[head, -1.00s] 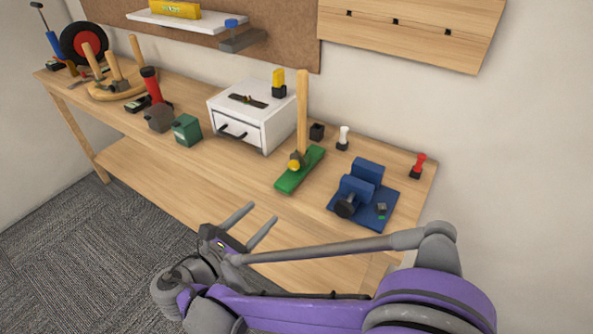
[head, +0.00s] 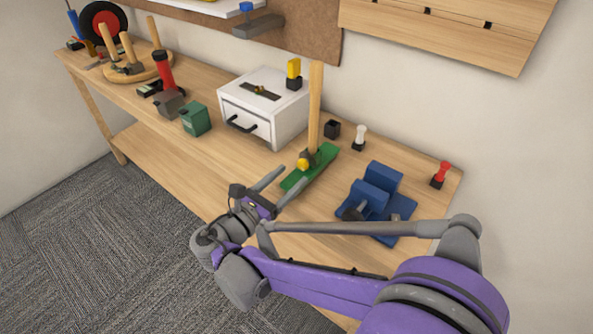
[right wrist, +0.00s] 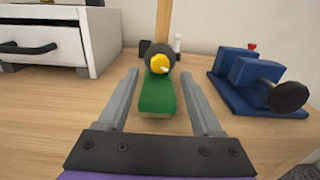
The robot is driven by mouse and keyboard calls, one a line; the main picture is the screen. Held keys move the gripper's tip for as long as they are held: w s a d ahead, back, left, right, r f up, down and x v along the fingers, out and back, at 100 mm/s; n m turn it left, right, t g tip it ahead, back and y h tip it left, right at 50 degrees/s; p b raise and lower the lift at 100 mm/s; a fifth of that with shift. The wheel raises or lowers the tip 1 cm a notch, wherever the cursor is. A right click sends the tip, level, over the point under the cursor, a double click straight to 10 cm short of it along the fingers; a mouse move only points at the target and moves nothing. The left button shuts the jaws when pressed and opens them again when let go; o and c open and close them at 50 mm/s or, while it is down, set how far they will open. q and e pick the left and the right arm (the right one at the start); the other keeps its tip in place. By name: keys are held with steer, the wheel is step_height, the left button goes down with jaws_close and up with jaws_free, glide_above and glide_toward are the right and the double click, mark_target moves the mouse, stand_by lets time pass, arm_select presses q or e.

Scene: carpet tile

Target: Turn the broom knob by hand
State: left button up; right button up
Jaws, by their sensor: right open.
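The broom stands on the bench with a green base (head: 318,168) and an upright wooden handle (head: 315,105). Its yellow knob (head: 303,165) sits on a dark block at the foot of the handle. In the right wrist view the knob (right wrist: 159,63) faces me, with the green base (right wrist: 160,95) below it. My right gripper (head: 283,187) is open and empty, pointing at the broom from the bench's front side. In the right wrist view its fingers (right wrist: 165,82) spread to either side of the green base, with the knob beyond the tips. My left gripper is not in view.
A white drawer box (head: 245,110) stands left of the broom, and a blue vise (head: 375,190) with a dark knob stands to the right. Small black, white and red items (head: 440,175) sit behind. A green box (head: 195,120) is farther left.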

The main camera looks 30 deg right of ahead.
mark_target(301, 167)
steer(key=shift+x, duration=1.8)
jaws_close()
